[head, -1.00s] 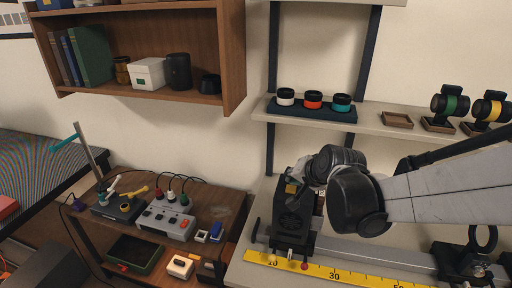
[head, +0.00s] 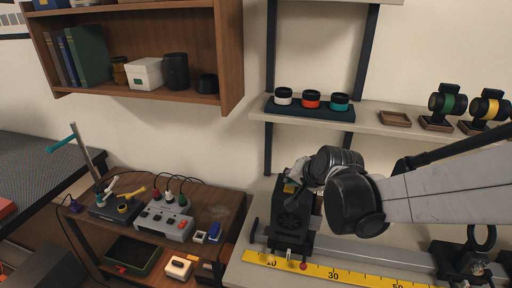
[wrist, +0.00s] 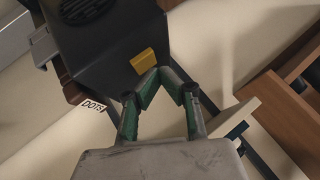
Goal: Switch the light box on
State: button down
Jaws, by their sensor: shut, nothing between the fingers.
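The light box is a dark housing (head: 289,218) with a round vented face, standing at the left end of the rail. In the wrist view its dark body (wrist: 105,45) fills the upper middle, with a yellow switch (wrist: 143,61) on its near face. My gripper (wrist: 159,74) is shut and empty, its green-padded fingers meeting just below and right of the yellow switch. I cannot tell whether the tips touch it. In the head view the arm reaches in from the right and its end is partly hidden behind its own links beside the box.
A yellow ruler (head: 333,275) runs along the front of the rail (head: 370,255). A shelf above holds three banded lens parts (head: 311,100) and a small wooden tray (head: 395,118). A brown side table at left holds a grey control box (head: 165,222) with cables.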

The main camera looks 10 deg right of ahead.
aim_at(290, 188)
jog(key=shift+f, duration=0.2)
dwell(0.4)
jog(key=shift+f+b, duration=0.25)
jog(key=shift+b, duration=0.2)
dwell(0.4)
jog(key=shift+r+p, duration=0.3)
jog(key=shift+r, duration=0.15)
jog(key=shift+r, duration=0.1)
jog(key=shift+r+p, duration=2.3)
jog(key=shift+r, duration=0.65)
